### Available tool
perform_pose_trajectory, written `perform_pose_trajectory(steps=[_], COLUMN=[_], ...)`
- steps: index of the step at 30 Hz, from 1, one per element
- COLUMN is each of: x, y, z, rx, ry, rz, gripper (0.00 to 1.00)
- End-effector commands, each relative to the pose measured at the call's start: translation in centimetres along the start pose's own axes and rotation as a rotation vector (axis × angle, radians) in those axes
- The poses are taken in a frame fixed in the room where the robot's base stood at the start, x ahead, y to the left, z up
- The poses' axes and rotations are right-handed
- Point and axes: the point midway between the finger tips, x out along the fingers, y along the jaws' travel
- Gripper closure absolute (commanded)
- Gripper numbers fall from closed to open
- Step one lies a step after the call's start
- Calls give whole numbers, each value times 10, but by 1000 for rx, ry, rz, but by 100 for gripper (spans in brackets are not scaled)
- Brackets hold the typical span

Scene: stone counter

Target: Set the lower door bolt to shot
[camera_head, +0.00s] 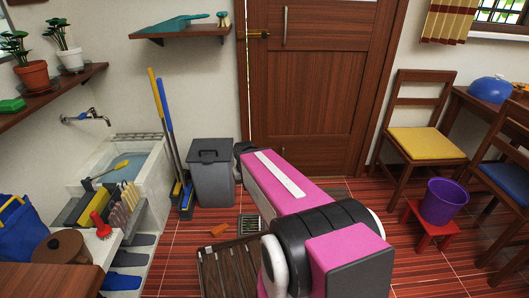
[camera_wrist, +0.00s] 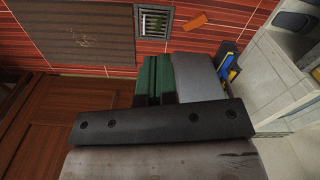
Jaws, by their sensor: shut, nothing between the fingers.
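The wooden door (camera_head: 315,95) stands at the back of the head view, and its dark wood also fills the left of the wrist view (camera_wrist: 60,125). A brass fitting (camera_head: 254,35) is high on the door's left edge; I cannot tell whether it is a bolt or a handle. I cannot make out the lower bolt in either view. In the head view my pink arm reaches to the door's lower left and hides that part. My gripper (camera_wrist: 155,62) shows in the wrist view with its green fingers together and nothing seen between them.
A grey bin (camera_head: 211,175) stands left of my arm, with a broom (camera_head: 160,125) beside it. A stone sink (camera_head: 130,165) is further left. A floor drain (camera_wrist: 153,22) and an orange block (camera_wrist: 194,20) lie on the floor. A purple bucket (camera_head: 443,202) sits on a red stool at right.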

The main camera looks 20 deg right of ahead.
Motion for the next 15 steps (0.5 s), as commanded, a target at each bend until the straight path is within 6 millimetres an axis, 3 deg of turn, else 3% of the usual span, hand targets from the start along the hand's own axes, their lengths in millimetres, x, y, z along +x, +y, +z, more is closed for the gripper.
perform_pose_trajectory(steps=[10,13,15], x=[2,12,24], y=[2,9,20], z=[-7,-36,-72], rx=[3,15,33], ry=[3,16,35], rz=[-4,-23,-48], gripper=[100,100,100])
